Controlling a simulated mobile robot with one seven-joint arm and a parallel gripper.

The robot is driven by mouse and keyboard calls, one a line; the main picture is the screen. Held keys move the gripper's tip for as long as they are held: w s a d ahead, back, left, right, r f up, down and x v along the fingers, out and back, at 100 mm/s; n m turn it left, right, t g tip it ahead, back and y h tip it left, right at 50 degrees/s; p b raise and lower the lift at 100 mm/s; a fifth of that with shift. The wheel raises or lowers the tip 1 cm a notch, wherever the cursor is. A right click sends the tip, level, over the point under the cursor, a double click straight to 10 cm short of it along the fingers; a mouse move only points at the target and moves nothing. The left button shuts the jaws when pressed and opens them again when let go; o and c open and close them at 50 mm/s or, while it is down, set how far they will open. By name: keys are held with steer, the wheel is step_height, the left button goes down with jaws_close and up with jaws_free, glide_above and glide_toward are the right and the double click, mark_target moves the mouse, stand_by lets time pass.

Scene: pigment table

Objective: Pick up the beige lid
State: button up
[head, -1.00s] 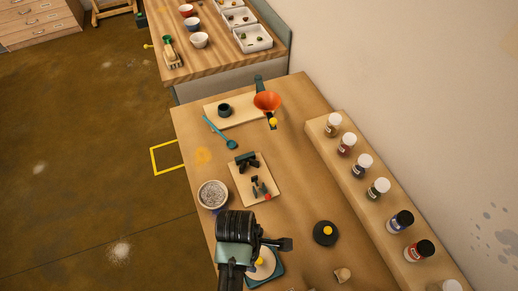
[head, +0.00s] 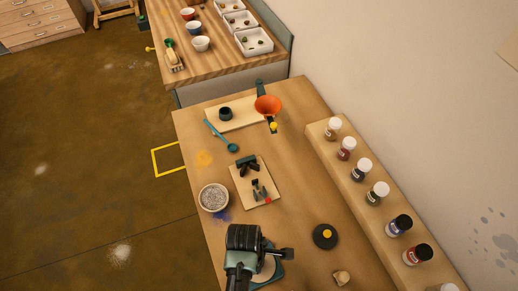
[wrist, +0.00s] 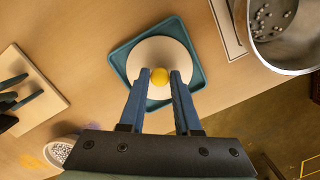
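The beige lid (wrist: 160,50) is a pale round disc with a yellow knob (wrist: 160,76). It lies on a square teal tray (wrist: 117,59). In the wrist view my gripper (wrist: 160,75) has its two blue fingers on either side of the knob, with thin gaps seeming to show between fingers and knob. The fingers look open; I see no firm grip. In the head view the lid (head: 266,270) is partly covered by my wrist, and the knob and fingertips are hidden. The tray (head: 277,272) shows beside it.
A speckled bowl (head: 214,198) and a board (head: 265,195) with dark pieces lie behind my gripper. A dark round lid (head: 325,236) with a yellow knob and a small cork-like piece (head: 342,277) are to the right. A shelf of jars (head: 385,222) runs along the wall.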

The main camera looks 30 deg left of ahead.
jaws_close()
steer(key=shift+r, duration=0.1)
